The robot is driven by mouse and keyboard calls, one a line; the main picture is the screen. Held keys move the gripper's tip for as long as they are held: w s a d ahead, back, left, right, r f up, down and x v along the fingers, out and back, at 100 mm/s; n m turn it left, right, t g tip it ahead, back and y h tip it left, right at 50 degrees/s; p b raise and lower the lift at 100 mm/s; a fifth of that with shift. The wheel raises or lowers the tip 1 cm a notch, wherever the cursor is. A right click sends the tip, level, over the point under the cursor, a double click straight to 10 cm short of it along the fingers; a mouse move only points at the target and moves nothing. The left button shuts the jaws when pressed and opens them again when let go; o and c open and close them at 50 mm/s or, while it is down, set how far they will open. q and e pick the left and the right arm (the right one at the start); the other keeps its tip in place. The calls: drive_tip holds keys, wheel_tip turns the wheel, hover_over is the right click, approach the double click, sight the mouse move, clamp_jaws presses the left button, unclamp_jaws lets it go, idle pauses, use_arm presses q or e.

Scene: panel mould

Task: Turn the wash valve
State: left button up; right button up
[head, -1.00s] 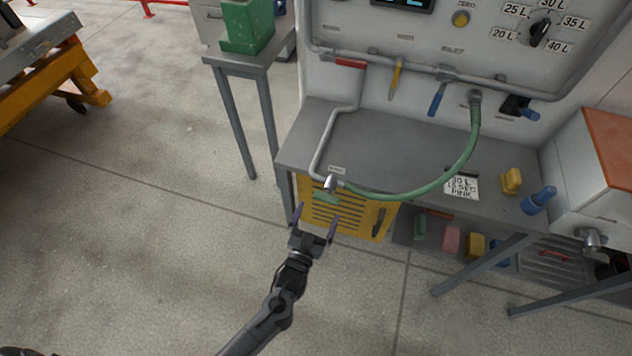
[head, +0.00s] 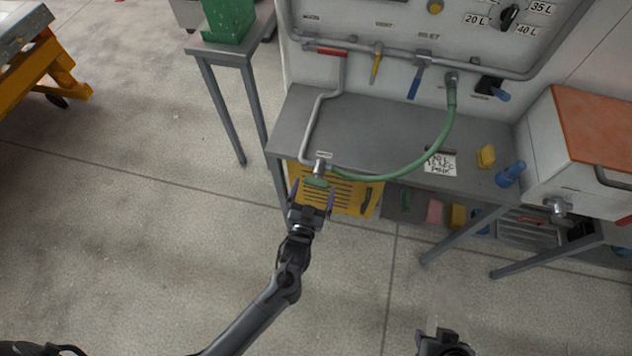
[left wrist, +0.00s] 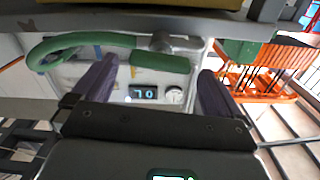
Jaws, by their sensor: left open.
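The valve with a green handle (head: 316,183) sits at the bench's front edge, below a small label too small to read. It joins a grey pipe and a green hose. My left gripper (head: 312,193) is open just in front of it, its purple fingers pointing at the valve. In the left wrist view the green handle (left wrist: 160,62) lies crosswise between the two open fingers, with a gap on each side. No contact shows. My right gripper (head: 445,342) is partly in view at the bottom edge; its fingers are not clear.
The grey bench (head: 385,148) carries a note card (head: 440,165), a yellow block (head: 486,156) and a blue part (head: 510,174). A yellow vented panel (head: 350,197) is under the bench. Red, yellow and blue levers line the wall pipe.

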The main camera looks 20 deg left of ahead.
sight(315, 185)
use_arm(q)
drive_tip(key=shift+w+a, duration=0.2)
drive_tip(key=shift+w, duration=1.35)
drive_tip(key=shift+c, duration=0.3)
drive_tip(key=c, duration=0.9)
drive_tip(key=shift+o, duration=0.2)
drive_tip(key=shift+n, duration=0.8)
drive_tip(key=o, duration=0.9)
drive_tip(key=shift+s, duration=0.15)
drive_tip(key=s, duration=0.3)
drive_tip(key=s+d, duration=0.1)
drive_tip(key=s, duration=0.3)
drive_tip(key=s+p, duration=0.1)
drive_tip(key=s, duration=0.2)
drive_tip(key=shift+s+d, duration=0.25)
drive_tip(key=shift+s, duration=0.05)
